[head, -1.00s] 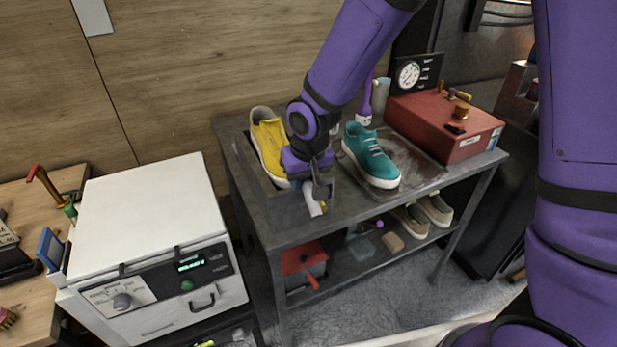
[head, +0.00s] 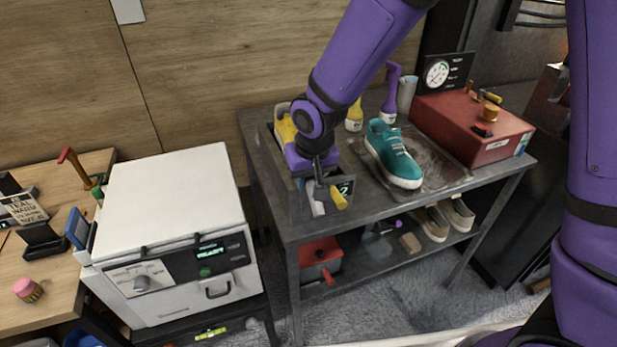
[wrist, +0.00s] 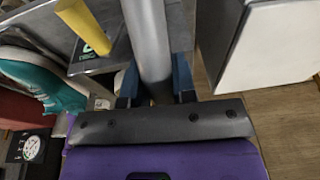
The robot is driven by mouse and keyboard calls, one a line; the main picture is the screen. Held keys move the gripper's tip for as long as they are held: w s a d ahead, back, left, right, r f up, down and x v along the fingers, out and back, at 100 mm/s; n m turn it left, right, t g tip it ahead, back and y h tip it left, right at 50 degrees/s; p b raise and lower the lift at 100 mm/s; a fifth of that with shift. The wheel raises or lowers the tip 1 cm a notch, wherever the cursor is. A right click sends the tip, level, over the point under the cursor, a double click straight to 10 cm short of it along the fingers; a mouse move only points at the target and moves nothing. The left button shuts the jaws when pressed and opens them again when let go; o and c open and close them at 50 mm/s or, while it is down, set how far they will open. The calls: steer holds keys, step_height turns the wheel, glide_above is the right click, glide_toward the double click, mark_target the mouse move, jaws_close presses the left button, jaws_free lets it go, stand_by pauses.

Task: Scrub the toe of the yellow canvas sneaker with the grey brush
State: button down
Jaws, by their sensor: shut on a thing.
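My gripper (head: 318,188) is over the front left of the grey bench. In the wrist view the blue fingers (wrist: 155,90) are shut on a thick grey handle, which I take to be the grey brush (wrist: 148,35). Its pale grey end (head: 316,208) shows below the gripper in the head view; its bristles cannot be made out. The yellow canvas sneaker (head: 285,128) is behind my gripper, at the bench's left, largely hidden by my arm. Its toe is hidden.
A teal sneaker (head: 393,155) sits on a tray further right. Bottles and a red box (head: 470,125) are behind. A white machine (head: 170,220) stands left.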

steer(key=shift+v, duration=2.95)
steer(key=shift+s+a+r, duration=0.1)
steer(key=shift+s, duration=0.05)
steer(key=shift+v, duration=1.35)
